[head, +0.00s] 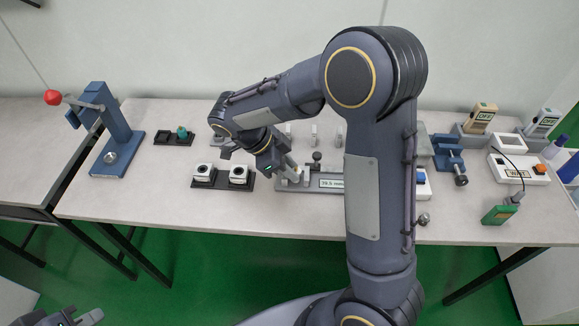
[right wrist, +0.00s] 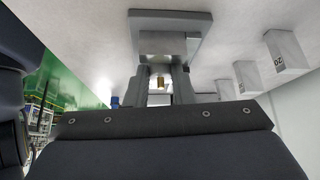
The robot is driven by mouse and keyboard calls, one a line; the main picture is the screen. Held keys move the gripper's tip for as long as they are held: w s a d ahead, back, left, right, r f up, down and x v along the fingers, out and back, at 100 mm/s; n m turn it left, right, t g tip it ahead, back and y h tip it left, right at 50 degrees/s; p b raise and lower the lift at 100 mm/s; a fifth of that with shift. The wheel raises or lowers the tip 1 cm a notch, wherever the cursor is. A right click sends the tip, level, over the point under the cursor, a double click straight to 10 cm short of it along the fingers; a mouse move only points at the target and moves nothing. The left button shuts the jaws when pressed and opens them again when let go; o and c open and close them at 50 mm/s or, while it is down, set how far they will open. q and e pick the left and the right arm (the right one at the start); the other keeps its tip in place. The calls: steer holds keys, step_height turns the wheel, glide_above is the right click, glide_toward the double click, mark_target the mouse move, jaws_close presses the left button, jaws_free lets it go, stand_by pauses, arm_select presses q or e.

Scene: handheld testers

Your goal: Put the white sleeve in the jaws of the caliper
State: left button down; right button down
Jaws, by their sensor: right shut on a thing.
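The caliper (head: 325,184) lies on the table in the middle of the head view, with a display reading about 39.5 mm and a dark knob on top. My right gripper (head: 289,171) is at the caliper's left end, shut on a small pale thing that I take to be the white sleeve; its shape is mostly hidden. In the right wrist view the fingers (right wrist: 161,82) reach toward a grey block (right wrist: 165,42) on a base. Whether the sleeve touches the caliper's jaws I cannot tell. My left gripper (head: 82,318) is at the bottom left, away from the table; its opening is unclear.
A black tray with two white blocks (head: 240,174) stands left of the caliper. Small numbered white blocks (right wrist: 285,50) stand behind it. A blue lever press (head: 115,135) is at the left, a blue vise (head: 447,158) and testers (head: 519,168) at the right. The front left tabletop is clear.

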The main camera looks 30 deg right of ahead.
steer(key=shift+f, duration=0.1)
steer(key=c, duration=1.7)
jaws_free()
steer(key=o, duration=0.5)
steer(key=shift+c, duration=0.2)
